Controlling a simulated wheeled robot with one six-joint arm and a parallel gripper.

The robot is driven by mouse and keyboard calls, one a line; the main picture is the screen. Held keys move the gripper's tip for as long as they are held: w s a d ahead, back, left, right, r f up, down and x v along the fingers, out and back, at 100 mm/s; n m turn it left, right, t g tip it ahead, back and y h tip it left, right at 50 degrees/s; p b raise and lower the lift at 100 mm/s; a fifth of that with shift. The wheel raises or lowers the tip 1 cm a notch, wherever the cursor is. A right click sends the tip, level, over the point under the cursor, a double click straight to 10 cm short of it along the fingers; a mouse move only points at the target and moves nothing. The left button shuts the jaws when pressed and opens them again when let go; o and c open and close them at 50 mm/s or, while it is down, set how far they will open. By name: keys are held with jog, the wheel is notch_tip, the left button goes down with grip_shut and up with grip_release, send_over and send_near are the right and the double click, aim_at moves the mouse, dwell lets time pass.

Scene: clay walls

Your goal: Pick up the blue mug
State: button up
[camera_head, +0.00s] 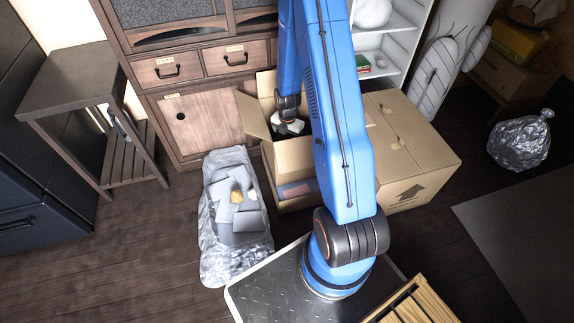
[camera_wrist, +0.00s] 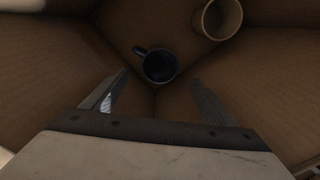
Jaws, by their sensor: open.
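The blue mug (camera_wrist: 158,65) shows in the wrist view as a dark blue mug on the floor of a cardboard box, seen from above, with its handle to the upper left. My gripper (camera_wrist: 155,85) is open and empty. Its two fingers point toward the mug from below in the picture, one on each side, and I see no contact. In the head view my arm reaches down into the open cardboard box (camera_head: 290,195). The blue mug is hidden there by the arm and box walls.
A tan mug or cup (camera_wrist: 221,18) stands in the box at the upper right. The box walls close in around the gripper. A closed cardboard box (camera_head: 415,165) stands to the right, a silvery sack (camera_head: 213,262) to the left, and a wooden cabinet (camera_head: 205,125) behind.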

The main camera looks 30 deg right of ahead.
jog(key=shift+f, duration=6.3)
jog(key=shift+c, duration=0.3)
jog(key=c, duration=1.3)
jog(key=shift+r, duration=0.1)
